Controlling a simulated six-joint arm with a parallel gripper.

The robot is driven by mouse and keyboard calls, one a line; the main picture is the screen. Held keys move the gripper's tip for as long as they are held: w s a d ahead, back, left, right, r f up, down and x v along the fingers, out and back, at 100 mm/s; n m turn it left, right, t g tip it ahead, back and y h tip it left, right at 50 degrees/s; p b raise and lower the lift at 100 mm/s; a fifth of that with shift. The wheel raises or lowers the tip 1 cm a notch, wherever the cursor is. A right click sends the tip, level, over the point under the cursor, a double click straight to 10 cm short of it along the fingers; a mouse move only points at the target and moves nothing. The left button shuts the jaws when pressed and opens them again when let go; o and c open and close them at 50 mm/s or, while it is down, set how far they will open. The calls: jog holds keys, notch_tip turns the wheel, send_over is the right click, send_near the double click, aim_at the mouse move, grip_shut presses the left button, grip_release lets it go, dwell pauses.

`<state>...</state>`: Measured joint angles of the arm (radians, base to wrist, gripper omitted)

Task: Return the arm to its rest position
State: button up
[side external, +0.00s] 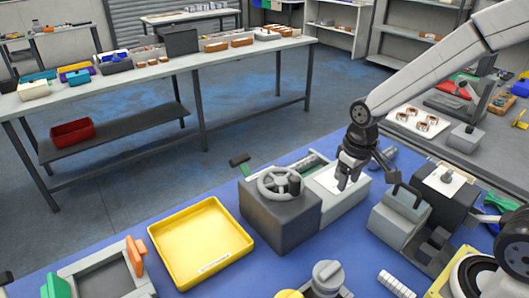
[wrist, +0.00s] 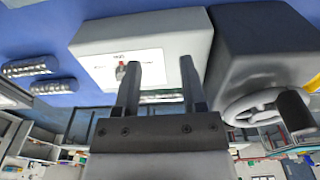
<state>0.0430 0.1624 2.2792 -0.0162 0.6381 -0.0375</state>
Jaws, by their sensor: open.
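My gripper (side external: 362,172) hangs over the blue bench, just above a light grey box (side external: 335,186) with a white top panel. In the wrist view my gripper (wrist: 160,80) has two dark fingers spread apart, with nothing between them. The light grey box (wrist: 190,35) fills the upper middle of that view, behind the fingers. My forearm reaches in from the upper right of the side view. Whether the fingertips touch the box cannot be told.
A dark grey machine with a handwheel (side external: 282,184) adjoins the box on the left. A yellow tray (side external: 202,245) lies farther left. A grey and black device (side external: 405,208) stands close on the right. A grey knob fixture (side external: 326,276) is at the front. Blue surface separates tray and machine.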

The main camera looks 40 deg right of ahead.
jog(key=shift+t, duration=0.9)
jog(key=s, duration=0.1)
jog(key=s+a+f, duration=0.1)
jog(key=s, duration=0.3)
jog(key=shift+s+a+f, duration=0.1)
jog(key=shift+a+f, duration=0.1)
jog(key=shift+a, duration=0.1)
